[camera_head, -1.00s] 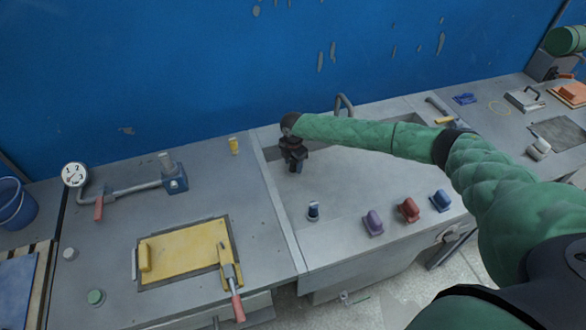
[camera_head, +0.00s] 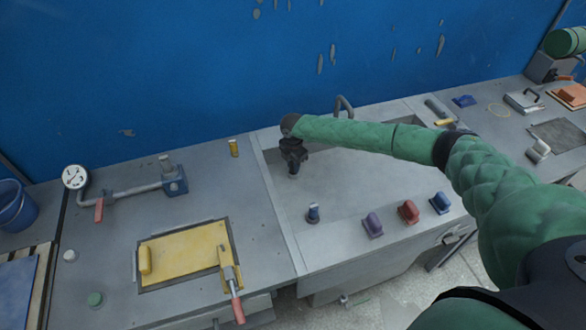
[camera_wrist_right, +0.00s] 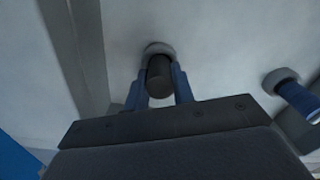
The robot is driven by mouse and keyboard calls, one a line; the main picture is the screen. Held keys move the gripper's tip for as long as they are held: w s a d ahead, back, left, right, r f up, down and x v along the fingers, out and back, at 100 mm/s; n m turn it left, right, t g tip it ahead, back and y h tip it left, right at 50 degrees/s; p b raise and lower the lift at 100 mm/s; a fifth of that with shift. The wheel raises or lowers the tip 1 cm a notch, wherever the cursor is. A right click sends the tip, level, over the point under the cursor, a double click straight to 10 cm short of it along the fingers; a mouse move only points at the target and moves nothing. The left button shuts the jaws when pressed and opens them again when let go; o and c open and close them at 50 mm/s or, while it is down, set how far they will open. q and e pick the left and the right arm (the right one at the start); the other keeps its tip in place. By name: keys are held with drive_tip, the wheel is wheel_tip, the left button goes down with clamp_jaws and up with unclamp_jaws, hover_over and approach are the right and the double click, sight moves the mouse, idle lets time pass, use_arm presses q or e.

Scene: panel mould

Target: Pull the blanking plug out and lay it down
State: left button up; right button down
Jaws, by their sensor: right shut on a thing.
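My right gripper (camera_head: 292,170) reaches down over the left part of the grey sink-like bench top. In the right wrist view its two blue fingers (camera_wrist_right: 161,88) are shut on a dark round plug (camera_wrist_right: 159,76), which I take as the blanking plug. A pale grey ring (camera_wrist_right: 158,49) shows at the plug's far end, against the grey surface. I cannot tell whether the plug is still seated in it. In the head view the gripper hides the plug. My left gripper is not in view.
A blue-topped fitting (camera_head: 313,213) stands in front of the gripper and shows in the right wrist view (camera_wrist_right: 297,97). Purple (camera_head: 373,225), red (camera_head: 408,211) and blue (camera_head: 441,203) handled blocks line the front edge. A raised divider (camera_head: 278,215) lies left. Bare surface lies right of the gripper.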

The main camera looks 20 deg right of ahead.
drive_tip(key=shift+r+p, duration=1.2)
drive_tip(key=shift+r, duration=0.85)
drive_tip(key=shift+r, duration=0.1)
drive_tip(key=shift+r+p, duration=1.4)
drive_tip(key=shift+r, duration=0.5)
